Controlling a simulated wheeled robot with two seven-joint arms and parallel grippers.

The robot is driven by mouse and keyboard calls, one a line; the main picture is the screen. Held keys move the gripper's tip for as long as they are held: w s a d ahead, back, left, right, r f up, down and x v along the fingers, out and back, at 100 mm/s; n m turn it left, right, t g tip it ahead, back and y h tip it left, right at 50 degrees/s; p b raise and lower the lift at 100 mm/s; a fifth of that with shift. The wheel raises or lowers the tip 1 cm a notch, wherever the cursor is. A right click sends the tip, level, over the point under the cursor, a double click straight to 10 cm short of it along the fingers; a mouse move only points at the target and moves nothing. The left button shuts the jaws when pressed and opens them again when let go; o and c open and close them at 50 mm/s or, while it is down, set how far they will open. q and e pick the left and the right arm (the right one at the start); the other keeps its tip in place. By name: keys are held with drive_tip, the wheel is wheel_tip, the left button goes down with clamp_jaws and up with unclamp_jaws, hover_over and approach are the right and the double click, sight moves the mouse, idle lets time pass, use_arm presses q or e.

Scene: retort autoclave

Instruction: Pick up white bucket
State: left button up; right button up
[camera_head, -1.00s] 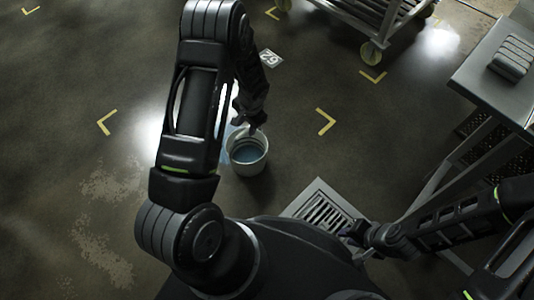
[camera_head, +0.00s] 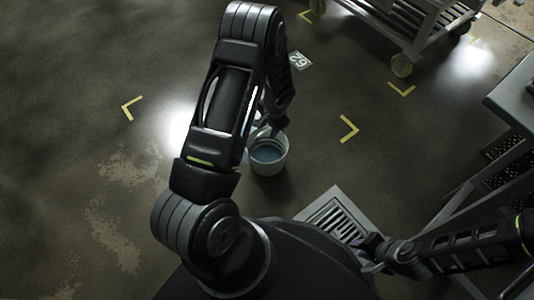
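The white bucket (camera_head: 268,163) stands upright on the floor near the middle of the head view, with bluish contents or a bluish inside showing. My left arm reaches out past it from the lower left. My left gripper (camera_head: 272,130) is at the far rim of the bucket, partly hidden by the arm and dark against the floor. I cannot tell whether its fingers are open or shut, or whether they touch the rim. My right gripper (camera_head: 368,243) is low at the right, above the floor drain and away from the bucket. Its fingers are too small and dark to read.
A metal floor drain (camera_head: 332,216) lies right of my base. A metal table (camera_head: 515,95) stands at the right edge, and a wheeled cart (camera_head: 415,30) at the top right. Yellow corner marks (camera_head: 349,129) and a number plate (camera_head: 299,60) are on the floor. The left floor is clear.

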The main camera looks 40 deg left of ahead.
use_arm(q)
drive_tip(key=f, duration=0.1)
drive_tip(key=f+b, duration=0.1)
drive_tip(key=f, duration=0.1)
drive_tip(key=f+b, duration=0.1)
drive_tip(key=shift+w+a+f, duration=0.15)
drive_tip(key=shift+a+f, duration=0.2)
drive_tip(key=shift+a, duration=0.05)
drive_tip(key=shift+c, duration=0.4)
clamp_jaws()
idle(1.0)
